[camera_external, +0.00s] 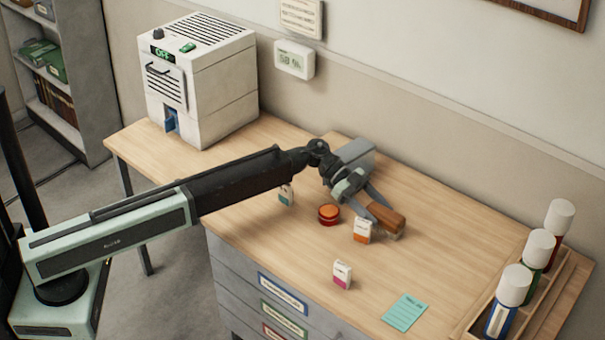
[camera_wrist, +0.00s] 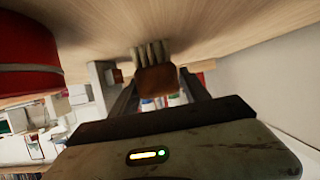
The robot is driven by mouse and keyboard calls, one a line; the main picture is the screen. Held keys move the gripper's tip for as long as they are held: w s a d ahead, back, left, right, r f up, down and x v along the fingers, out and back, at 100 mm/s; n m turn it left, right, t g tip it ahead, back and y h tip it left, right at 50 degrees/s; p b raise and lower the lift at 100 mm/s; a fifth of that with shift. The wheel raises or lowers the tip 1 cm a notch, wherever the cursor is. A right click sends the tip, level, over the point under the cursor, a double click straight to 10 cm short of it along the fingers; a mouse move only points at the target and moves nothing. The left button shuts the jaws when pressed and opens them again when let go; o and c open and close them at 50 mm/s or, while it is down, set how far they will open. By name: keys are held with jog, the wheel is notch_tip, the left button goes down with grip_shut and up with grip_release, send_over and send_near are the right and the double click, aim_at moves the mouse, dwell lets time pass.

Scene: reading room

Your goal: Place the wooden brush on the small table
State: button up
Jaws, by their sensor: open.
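A lower-left table section (camera_external: 140,142) on thin legs adjoins the drawer unit; I cannot tell if this is the small table.
A pink-marked box (camera_external: 342,274), teal note (camera_external: 405,312) and wooden rack (camera_external: 558,305) of capped tubes are nearer the front. A white machine (camera_external: 200,85) occupies the left section.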

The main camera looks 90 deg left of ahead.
aim_at(385, 218)
notch_tip(385, 218, up, 7)
jog(key=p, duration=0.6)
jog(key=shift+r, duration=0.15)
jog(key=o, duration=0.4)
jog(key=shift+r+p, duration=0.3)
jog(key=shift+p, duration=0.15)
notch_tip(385, 218, down, 5)
jog(key=b, duration=0.4)
jog(key=shift+r+b, duration=0.2)
jog(key=shift+b, duration=0.1)
notch_tip(385, 218, down, 3)
jog(key=b, duration=0.3)
jog(key=b+x, duration=0.1)
jog(key=x, duration=0.1)
jog(key=shift+w+d+f, duration=0.1)
jog(key=shift+w+d, duration=0.1)
jog(key=shift+w, duration=0.05)
jog(key=shift+w+d, duration=0.15)
jog(key=shift+d, duration=0.05)
